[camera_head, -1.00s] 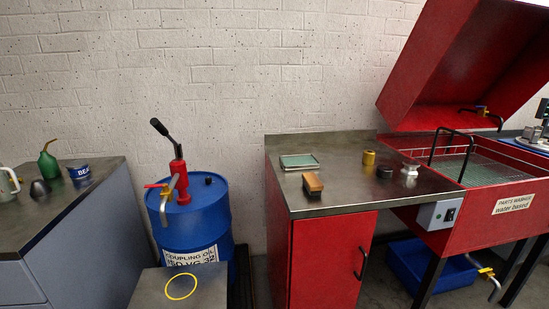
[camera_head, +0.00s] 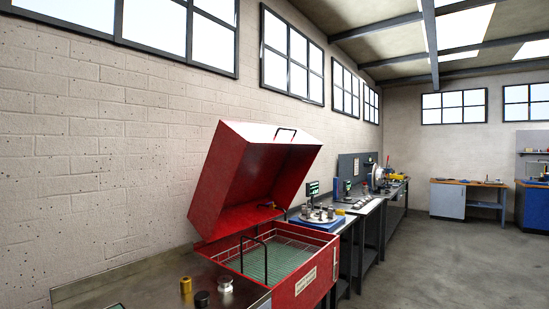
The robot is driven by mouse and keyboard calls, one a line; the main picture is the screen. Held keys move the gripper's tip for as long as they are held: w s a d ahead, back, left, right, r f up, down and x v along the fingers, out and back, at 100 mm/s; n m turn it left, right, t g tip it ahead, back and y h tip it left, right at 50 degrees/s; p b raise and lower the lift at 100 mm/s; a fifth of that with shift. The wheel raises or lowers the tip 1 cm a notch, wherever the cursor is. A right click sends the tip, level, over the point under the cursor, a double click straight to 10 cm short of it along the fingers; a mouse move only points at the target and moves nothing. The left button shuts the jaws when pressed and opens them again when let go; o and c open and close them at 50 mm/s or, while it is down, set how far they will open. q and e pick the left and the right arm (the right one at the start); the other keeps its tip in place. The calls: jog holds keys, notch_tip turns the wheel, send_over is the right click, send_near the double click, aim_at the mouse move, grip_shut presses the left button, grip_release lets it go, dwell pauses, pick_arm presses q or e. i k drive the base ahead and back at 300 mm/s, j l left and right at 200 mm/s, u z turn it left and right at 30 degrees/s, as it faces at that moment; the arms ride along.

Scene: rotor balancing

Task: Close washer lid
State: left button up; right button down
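The red parts washer (camera_head: 308,277) stands against the brick wall in the middle of the view. Its red lid (camera_head: 240,180) is raised and tilted back, with a dark handle (camera_head: 286,134) at its upper edge. Inside the open tub lies a green grid (camera_head: 276,262), with a dark arched bar (camera_head: 255,254) standing over its left side. A small tap shows under the lid. Neither of my grippers is in view.
A metal-topped bench (camera_head: 150,287) adjoins the washer at the lower left, with a brass cylinder (camera_head: 186,285), a black piece (camera_head: 202,299) and a silver piece (camera_head: 225,284). Benches with instruments (camera_head: 320,214) continue along the wall. Open floor (camera_head: 430,265) lies to the right.

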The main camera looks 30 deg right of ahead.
aim_at(263, 174)
jog(key=z, duration=1.45)
